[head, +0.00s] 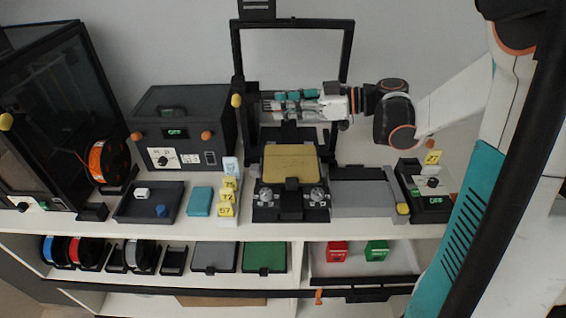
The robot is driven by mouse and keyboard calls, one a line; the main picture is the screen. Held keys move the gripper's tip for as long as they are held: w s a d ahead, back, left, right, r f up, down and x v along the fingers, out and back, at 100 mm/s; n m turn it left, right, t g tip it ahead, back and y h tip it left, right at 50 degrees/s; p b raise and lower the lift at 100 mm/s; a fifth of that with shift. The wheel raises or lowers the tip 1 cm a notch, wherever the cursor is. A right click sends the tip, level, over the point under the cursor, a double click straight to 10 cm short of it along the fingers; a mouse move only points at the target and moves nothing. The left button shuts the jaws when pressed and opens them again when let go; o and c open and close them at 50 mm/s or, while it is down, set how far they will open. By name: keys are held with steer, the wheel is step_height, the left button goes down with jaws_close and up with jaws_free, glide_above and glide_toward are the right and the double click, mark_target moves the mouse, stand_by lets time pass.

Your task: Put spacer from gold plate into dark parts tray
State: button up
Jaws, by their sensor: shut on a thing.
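The gold plate (291,164) lies on the bed of the open-frame printer and looks bare. My gripper (268,105) is well above it, inside the printer's frame, with its fingers pointing left. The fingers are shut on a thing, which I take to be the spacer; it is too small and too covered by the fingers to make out. The dark parts tray (127,214) is on the bench at the left, below and away from my gripper. A small white part (142,193) and a small blue part (161,210) lie in the tray.
The printer's black upright (239,110) stands by my fingertips, between them and the tray side. A dark box (185,120) stands behind the tray. A teal block (200,201) and yellow number cards (227,197) sit between tray and printer.

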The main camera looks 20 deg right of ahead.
mark_target(286, 166)
step_height(286, 166, down, 18)
steer(key=b, duration=0.6)
steer(key=shift+r, duration=0.3)
steer(key=o, duration=0.7)
steer(key=shift+o, duration=0.2)
